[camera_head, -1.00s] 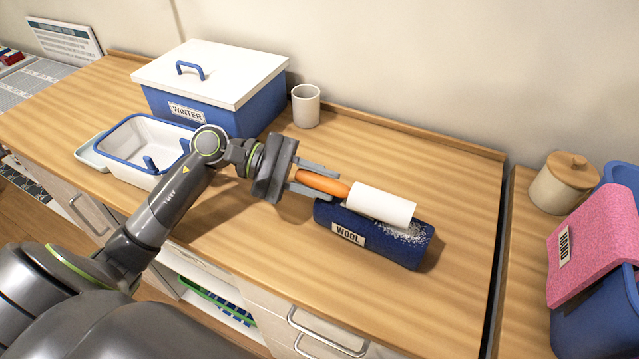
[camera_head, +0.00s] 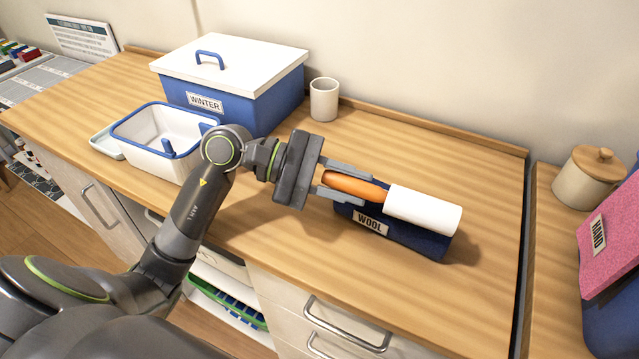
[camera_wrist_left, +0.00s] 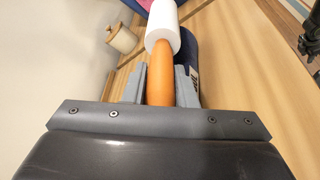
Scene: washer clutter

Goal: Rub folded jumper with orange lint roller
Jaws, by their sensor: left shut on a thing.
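My left gripper (camera_head: 345,181) is shut on the orange handle of the lint roller (camera_head: 425,209). The handle also fills the space between the fingers in the left wrist view (camera_wrist_left: 161,80). The roller's white cylinder lies over the top of the folded jumper (camera_head: 408,238), a dark blue bundle with a WOOL label on its front. The cylinder looks in contact with the jumper, though the exact contact is hidden. It covers most of the jumper's top, and no white lint shows on the visible part. My right gripper is not in view.
A blue WINTER box (camera_head: 240,103) with a white lid stands at the back left, beside an open white and blue tub (camera_head: 125,143). A white cup (camera_head: 324,100) stands near the wall. A lidded jar (camera_head: 588,180) and pink HAND cloth (camera_head: 608,235) are right. Counter around the jumper is clear.

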